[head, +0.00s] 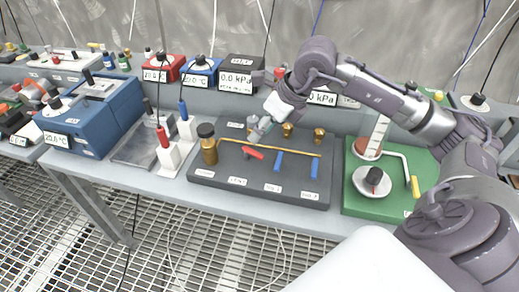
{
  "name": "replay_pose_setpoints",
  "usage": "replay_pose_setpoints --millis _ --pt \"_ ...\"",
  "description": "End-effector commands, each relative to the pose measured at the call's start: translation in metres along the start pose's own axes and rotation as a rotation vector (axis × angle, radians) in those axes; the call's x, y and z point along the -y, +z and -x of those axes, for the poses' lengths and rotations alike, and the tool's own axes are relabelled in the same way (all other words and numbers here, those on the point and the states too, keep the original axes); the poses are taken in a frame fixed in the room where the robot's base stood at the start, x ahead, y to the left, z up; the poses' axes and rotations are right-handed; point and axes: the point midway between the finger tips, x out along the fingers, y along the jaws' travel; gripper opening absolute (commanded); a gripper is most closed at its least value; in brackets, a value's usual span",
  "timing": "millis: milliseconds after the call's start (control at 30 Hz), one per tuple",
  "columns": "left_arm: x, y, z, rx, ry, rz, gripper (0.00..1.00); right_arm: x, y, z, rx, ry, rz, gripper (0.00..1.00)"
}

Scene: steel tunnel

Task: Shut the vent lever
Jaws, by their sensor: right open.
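A dark manifold board (215,178) on the bench carries a brass pipe (300,153) with a row of three levers. The red lever (254,153) is at the left and lies nearly along the pipe. Two blue levers (279,161) and (314,168) point across the pipe toward the front edge. Small labels sit in front of the levers; the left one (237,181) seems to read vent, but it is too small to be sure. My right gripper (257,134) is open, just behind and above the red lever; contact cannot be told. My left gripper is out of view.
A green board (360,196) with a round dial is to the right. White stands (170,160) and a blue bath (95,115) are to the left.

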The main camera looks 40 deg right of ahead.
Motion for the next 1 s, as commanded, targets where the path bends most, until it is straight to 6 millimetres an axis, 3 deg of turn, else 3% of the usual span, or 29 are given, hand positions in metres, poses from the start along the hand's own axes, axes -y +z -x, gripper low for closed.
replay_pose_setpoints --millis 33,100,267,800,1000 --pt "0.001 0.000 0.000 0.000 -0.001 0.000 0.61 0.017 -0.004 0.009 -0.029 -0.066 -0.006 0.42" --pt "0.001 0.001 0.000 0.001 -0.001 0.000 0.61 0.030 -0.009 0.015 -0.057 -0.120 -0.015 0.42" --pt "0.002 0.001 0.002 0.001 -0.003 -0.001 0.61 0.038 -0.013 0.010 -0.077 -0.149 -0.021 0.42" --pt "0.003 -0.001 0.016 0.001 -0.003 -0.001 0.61 0.051 -0.021 -0.093 -0.076 -0.142 -0.020 0.42" --pt "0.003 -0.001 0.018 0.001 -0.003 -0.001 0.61 0.055 -0.022 -0.113 -0.073 -0.145 -0.018 0.42"
